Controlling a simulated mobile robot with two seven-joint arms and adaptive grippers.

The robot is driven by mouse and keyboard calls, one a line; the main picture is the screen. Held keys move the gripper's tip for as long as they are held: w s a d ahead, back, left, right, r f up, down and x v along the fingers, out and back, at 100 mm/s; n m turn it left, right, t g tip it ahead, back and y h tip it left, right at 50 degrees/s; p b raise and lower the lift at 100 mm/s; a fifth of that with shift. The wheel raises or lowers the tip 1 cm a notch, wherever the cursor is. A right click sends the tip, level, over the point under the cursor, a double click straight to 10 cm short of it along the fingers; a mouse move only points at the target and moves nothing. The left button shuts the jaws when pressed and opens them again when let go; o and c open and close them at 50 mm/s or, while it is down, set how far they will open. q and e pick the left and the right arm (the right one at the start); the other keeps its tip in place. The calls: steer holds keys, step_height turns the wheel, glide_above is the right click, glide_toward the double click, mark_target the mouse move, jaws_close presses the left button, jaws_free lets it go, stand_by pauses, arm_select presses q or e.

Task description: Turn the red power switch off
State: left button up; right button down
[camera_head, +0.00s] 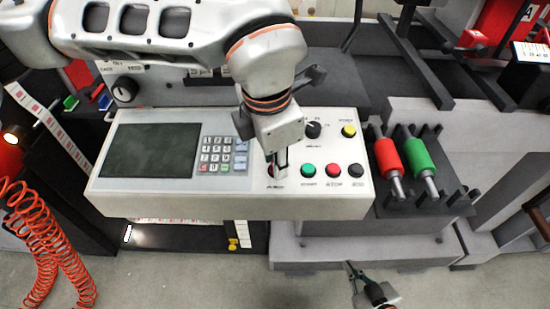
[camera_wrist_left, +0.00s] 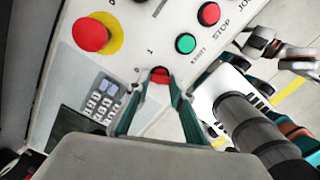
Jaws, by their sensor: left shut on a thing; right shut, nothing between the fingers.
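The red power switch (camera_wrist_left: 159,75) sits on the light control panel (camera_head: 160,207), with the marks "1" and "0" beside it in the left wrist view. My left gripper (camera_wrist_left: 161,82) has its fingers on both sides of the switch and is shut on it. In the head view my left gripper (camera_head: 277,165) reaches down onto the panel and mostly hides the switch. Which way the switch is turned is not clear. My right gripper (camera_head: 352,270) is shut and empty, low in the head view, in front of the machine and apart from the panel.
A green button (camera_head: 307,170), a red stop button (camera_head: 331,170) and a black button (camera_head: 356,170) lie right of the switch. A red emergency button (camera_wrist_left: 90,35) on a yellow disc and a keypad (camera_wrist_left: 99,103) are close by. Red (camera_head: 386,156) and green (camera_head: 418,157) rollers stand at right.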

stand_by(0.4)
arm_select(q)
steer(key=o, duration=1.1)
step_height(320, 180, up, 12)
steer(key=s, duration=0.2)
steer(key=shift+a, duration=0.35)
